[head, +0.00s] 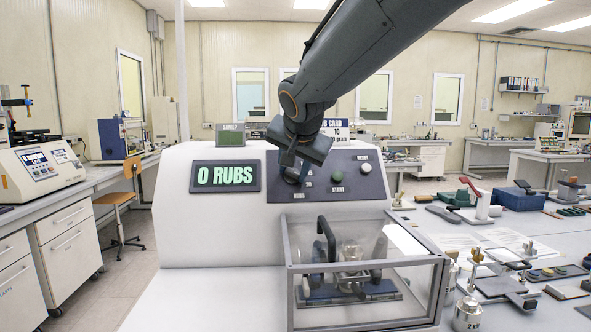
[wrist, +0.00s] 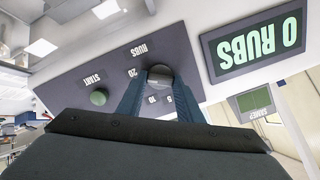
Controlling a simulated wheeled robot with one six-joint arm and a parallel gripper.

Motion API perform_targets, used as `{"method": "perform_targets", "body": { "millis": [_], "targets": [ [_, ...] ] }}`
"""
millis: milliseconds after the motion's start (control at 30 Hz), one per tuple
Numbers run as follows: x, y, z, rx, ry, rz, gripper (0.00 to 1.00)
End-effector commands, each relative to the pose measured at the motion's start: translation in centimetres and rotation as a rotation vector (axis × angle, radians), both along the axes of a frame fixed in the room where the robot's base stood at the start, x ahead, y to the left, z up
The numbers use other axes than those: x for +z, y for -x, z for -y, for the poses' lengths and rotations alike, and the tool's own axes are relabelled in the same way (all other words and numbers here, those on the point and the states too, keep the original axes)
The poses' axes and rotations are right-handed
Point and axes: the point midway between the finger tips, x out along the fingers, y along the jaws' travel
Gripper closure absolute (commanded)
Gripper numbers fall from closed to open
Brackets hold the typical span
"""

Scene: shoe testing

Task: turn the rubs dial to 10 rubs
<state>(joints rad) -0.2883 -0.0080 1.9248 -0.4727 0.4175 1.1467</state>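The rubs dial (wrist: 161,76) is a dark round knob on the grey panel of the white testing machine (head: 200,235). In the wrist view, which is upside down, the labels RUBS, 20, 10 and 5 are around it. My gripper (wrist: 160,82) has one finger on each side of the dial, with the tips at its edges. Whether they press on it or stand slightly apart cannot be told. The display (head: 225,175) reads 0 RUBS. The dial's pointer is not clear.
A green START button (head: 337,176) and a light round RESET button (head: 365,168) are to the right on the panel. A clear-walled box (head: 365,310) with a rubbing fixture stands below. A card (head: 336,128) behind the machine is partly hidden by my arm.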

Motion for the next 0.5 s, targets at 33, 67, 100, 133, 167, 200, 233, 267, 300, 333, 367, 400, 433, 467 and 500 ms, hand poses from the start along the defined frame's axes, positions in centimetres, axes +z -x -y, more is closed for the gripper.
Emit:
{"method": "perform_targets", "body": {
  "millis": [33,67,100,133,167,200,233,267,300,333,367,400,433,467,500],
  "targets": [
    [0.03,0.0,0.62,-0.002,-0.002,0.001,0.9],
    [0.02,0.0,0.44,-0.001,0.0,0.001,0.89],
    [0.02,0.0,0.33,-0.001,0.001,0.0,0.9],
    [0.0,0.0,0.29,0.0,0.003,0.0,0.9],
    [0.0,-0.01,0.26,0.002,0.006,0.0,0.9],
    [0.0,-0.01,0.22,0.005,0.011,0.0,0.9],
    [-0.01,-0.02,0.21,0.009,0.016,0.0,0.9],
    [-0.01,-0.02,0.19,0.014,0.022,0.0,0.9],
    [-0.01,-0.03,0.16,0.022,0.031,0.0,0.9],
    [-0.01,-0.04,0.13,0.028,0.04,0.0,0.9],
    [-0.01,-0.04,0.11,0.037,0.051,0.0,0.9],
    [-0.01,-0.05,0.08,0.049,0.066,0.001,0.9],
    [-0.01,-0.05,0.06,0.06,0.08,0.001,0.9],
    [-0.02,-0.05,0.04,0.071,0.095,0.001,0.9],
    [-0.03,-0.05,0.02,0.088,0.116,0.001,0.9]
  ]
}}
